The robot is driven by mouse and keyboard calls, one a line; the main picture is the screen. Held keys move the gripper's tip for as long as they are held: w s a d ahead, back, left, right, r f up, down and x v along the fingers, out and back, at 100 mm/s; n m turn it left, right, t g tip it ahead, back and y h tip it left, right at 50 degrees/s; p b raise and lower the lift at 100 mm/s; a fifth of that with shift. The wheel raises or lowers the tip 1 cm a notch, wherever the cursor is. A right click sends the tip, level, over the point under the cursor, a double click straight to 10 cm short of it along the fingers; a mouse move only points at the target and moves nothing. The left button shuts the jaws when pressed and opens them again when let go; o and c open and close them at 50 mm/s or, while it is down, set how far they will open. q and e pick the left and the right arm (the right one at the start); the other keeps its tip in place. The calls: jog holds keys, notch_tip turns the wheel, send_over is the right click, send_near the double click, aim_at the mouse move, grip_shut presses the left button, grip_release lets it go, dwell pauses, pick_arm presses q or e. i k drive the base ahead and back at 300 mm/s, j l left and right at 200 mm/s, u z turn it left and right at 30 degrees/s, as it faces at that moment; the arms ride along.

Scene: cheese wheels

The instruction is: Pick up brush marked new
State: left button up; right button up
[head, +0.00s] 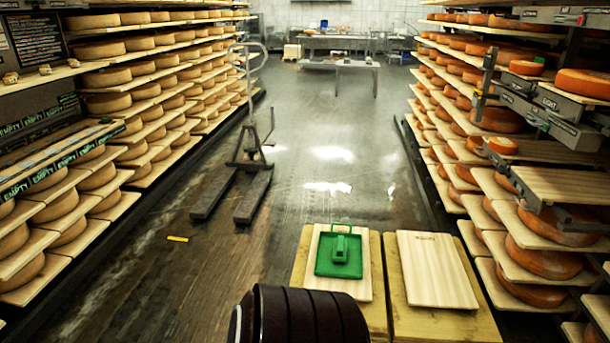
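A green block with a handle-like top (341,247) sits on a flat green tray (324,266). It may be a brush; I see no bristles and can read no "new" mark on it. The tray lies on a pale wooden board (352,287) at the bottom middle. A second pale board (437,270) to its right is bare except for small dark writing at its top edge, too small to read. Neither of my grippers shows in the head view.
Racks of cheese wheels line the left (108,104) and right (545,259). Grey labelled fixtures (553,121) jut from the right rack. A pallet-jack-like cart (247,165) stands in the aisle. The wet floor (335,155) beyond the boards is clear up to tables (340,65).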

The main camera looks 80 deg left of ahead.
aim_at(339, 254)
jog(key=u, duration=2.4)
jog(key=z, duration=3.15)
jog(key=u, duration=3.1)
jog(key=i+l, duration=0.15)
jog(key=i, duration=0.2)
jog(key=z, duration=0.05)
